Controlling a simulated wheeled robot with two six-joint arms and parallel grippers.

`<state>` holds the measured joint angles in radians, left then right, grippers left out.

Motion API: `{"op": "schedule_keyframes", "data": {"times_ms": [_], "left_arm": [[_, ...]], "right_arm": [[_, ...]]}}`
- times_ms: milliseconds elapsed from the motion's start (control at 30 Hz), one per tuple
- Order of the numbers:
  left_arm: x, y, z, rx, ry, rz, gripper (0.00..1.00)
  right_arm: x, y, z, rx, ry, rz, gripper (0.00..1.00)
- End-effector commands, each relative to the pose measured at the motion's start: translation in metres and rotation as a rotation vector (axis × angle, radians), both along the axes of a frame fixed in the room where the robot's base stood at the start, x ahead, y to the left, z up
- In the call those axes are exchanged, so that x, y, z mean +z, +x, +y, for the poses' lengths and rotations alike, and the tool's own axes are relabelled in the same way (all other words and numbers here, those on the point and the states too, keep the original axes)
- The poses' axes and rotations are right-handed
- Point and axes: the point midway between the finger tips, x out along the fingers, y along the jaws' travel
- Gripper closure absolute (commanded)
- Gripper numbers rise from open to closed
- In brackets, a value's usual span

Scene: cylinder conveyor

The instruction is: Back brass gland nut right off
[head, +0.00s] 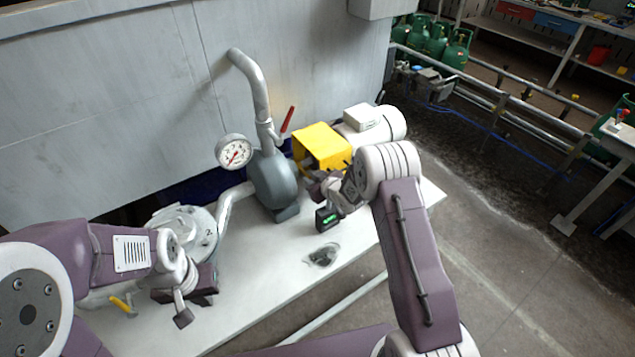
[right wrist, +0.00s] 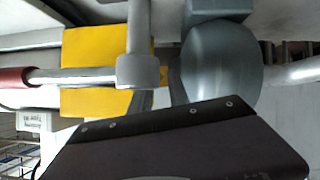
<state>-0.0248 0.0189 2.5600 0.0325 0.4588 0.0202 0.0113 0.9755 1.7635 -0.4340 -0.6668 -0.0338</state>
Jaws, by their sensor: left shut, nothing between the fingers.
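No brass gland nut can be made out in either view. The grey-blue pump (head: 272,182) stands on the bench beside a yellow guard (head: 322,147); both also show in the right wrist view, pump (right wrist: 222,62) and guard (right wrist: 88,70). My right gripper (head: 316,183) is at the gap between pump and guard and hides what lies there. Its fingertips are too small and covered to tell whether they are open or shut. My left gripper (head: 182,312) is shut and empty, over the bench's left part, well away from the pump.
A red-handled valve lever (head: 287,120) and a gauge (head: 234,152) stand above the pump. A pale motor (head: 372,124) is behind the guard. A small black box with a green light (head: 327,219) and a dark patch (head: 322,256) are on the bench (head: 265,290); its front middle is mostly clear.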

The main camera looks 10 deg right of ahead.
Motion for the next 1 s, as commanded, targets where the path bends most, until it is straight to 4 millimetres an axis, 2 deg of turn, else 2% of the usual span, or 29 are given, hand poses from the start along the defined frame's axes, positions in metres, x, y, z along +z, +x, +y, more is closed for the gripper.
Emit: {"op": "schedule_keyframes", "data": {"times_ms": [200,400,900,967,1000], "left_arm": [[-0.004,0.000,0.000,0.000,0.000,0.000,1.00],[-0.005,0.000,0.000,0.000,0.000,0.000,1.00],[-0.005,0.000,0.000,0.000,0.000,0.000,1.00],[-0.005,0.000,0.000,0.000,0.000,0.000,1.00],[-0.005,0.000,0.000,0.000,0.000,0.000,1.00]], "right_arm": [[0.018,-0.031,-0.010,-0.002,0.000,0.001,0.78],[0.028,-0.048,-0.015,0.000,-0.001,0.002,0.78],[0.030,-0.051,-0.015,0.002,-0.001,0.002,0.78],[0.038,-0.048,-0.012,0.007,-0.002,-0.014,0.78],[0.051,-0.045,-0.011,0.010,-0.003,-0.037,0.78]]}}
